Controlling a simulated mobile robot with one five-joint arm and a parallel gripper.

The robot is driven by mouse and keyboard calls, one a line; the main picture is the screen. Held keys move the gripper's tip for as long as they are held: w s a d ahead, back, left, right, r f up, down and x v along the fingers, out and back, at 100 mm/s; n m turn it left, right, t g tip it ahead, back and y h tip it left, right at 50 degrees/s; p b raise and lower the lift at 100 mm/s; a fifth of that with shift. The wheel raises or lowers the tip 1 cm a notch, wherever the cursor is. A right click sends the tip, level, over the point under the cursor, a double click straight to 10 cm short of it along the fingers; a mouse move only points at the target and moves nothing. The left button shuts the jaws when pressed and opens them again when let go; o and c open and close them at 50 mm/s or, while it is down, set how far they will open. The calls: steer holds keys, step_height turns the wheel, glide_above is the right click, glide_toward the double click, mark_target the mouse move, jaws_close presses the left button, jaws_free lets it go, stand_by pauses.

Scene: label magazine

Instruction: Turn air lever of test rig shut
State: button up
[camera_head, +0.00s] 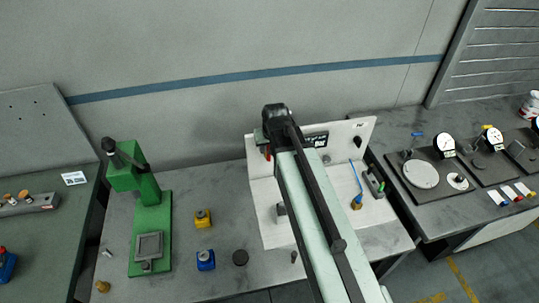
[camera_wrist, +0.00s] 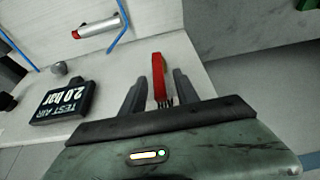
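The white test rig (camera_head: 262,190) stands on the middle bench, with its back panel against the wall. A red lever (camera_wrist: 158,68) shows in the wrist view between the two dark fingers of my gripper (camera_wrist: 159,84). Gaps show on both sides of the lever, so the fingers look open around it, not clamped. In the head view a bit of red (camera_head: 267,153) shows beside my arm at the rig's left end. My arm hides most of the lever and the fingers there. A black TEST AIR 2.0 bar sign (camera_wrist: 62,103) appears upside down in the wrist view.
A blue tube and a silver cylinder (camera_wrist: 98,27) are near the sign. Left on the bench are a green press (camera_head: 150,220), a yellow block (camera_head: 203,218) and a blue block (camera_head: 206,260). Dial gauges (camera_head: 444,146) stand on the right bench.

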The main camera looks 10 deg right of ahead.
steer(key=shift+f, duration=0.1)
jaws_close()
stand_by(1.4)
